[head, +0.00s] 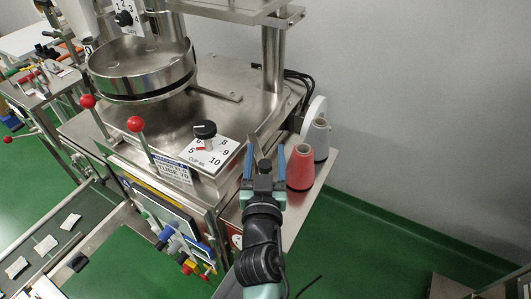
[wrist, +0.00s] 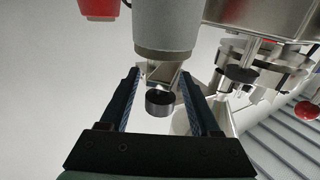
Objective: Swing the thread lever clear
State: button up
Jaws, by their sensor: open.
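My gripper (head: 265,152) is open at the right side of the steel machine, left of the thread cones. In the wrist view the open fingers (wrist: 158,76) stand on either side of a short dark round knob (wrist: 160,103) beside a metal bracket (wrist: 160,72). This may be the thread lever, but I cannot tell for sure. I cannot see the fingers touching it. My gripper partly hides this area.
A red cone (head: 300,168) and a grey cone (head: 318,140) stand close to my gripper's right; the grey cone (wrist: 167,25) looms near in the wrist view. Left are the cup dial (head: 205,130) and two red-ball levers (head: 135,124) (head: 87,101).

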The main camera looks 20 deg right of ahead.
grip_shut()
dwell(1.4)
